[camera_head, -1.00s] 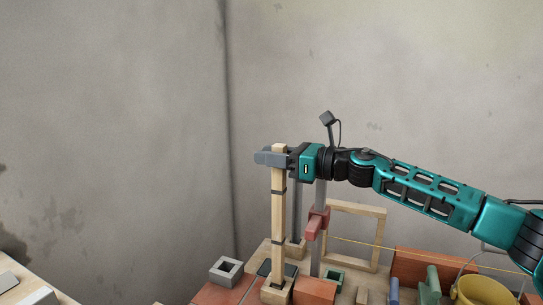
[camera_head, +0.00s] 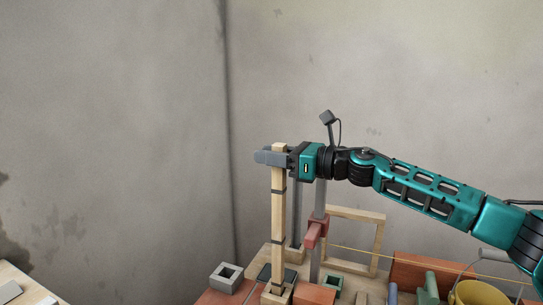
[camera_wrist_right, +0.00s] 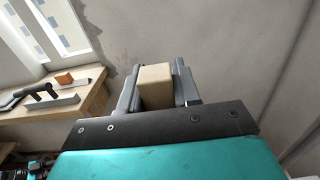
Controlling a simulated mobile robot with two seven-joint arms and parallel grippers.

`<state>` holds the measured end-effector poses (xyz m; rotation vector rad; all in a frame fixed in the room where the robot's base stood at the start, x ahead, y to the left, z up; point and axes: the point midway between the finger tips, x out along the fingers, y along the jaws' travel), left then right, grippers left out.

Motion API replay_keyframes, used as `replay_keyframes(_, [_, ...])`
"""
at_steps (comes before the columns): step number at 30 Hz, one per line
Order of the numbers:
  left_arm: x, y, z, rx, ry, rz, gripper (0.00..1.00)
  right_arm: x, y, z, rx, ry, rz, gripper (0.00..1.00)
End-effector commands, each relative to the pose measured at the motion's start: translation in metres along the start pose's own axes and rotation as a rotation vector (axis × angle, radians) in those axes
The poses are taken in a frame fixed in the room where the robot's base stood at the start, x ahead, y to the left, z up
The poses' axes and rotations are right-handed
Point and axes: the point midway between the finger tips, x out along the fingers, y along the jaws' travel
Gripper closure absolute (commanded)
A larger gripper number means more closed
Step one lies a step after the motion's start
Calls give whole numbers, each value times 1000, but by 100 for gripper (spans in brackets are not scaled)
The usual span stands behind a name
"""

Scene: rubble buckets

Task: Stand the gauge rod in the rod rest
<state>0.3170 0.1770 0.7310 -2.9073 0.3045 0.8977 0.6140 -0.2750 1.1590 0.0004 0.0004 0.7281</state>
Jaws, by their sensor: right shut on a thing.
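The gauge rod (camera_head: 278,215) is a long, pale wooden bar with dark bands. It stands upright in the head view. My right gripper (camera_head: 271,158) is shut on it near its top, and a short stub shows above the jaws. The right wrist view shows the rod's end (camera_wrist_right: 156,87) between the two grey fingers. The rod's lower end meets the rod rest (camera_head: 278,297), a square wooden block at the bottom edge of the head view. How deep the end sits in it I cannot tell. My left gripper is out of view.
A grey hollow block (camera_head: 226,277) lies left of the rest. A grey post with a red clamp (camera_head: 314,233) and a wooden frame (camera_head: 358,240) stand close on the right. A yellow bucket (camera_head: 478,292) is at the right. The air left of the rod is clear.

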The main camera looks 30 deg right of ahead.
Motion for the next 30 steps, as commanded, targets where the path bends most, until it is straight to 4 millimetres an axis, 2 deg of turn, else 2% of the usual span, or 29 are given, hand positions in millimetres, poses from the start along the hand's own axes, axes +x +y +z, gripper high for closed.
replay_keyframes(1, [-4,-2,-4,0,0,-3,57,0,0,7,0,-1,1,100])
replay_keyframes(22, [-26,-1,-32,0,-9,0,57,0,0,49,0,-2,1,100])
replay_keyframes(30, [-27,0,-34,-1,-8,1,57,0,0,52,0,-1,0,100])
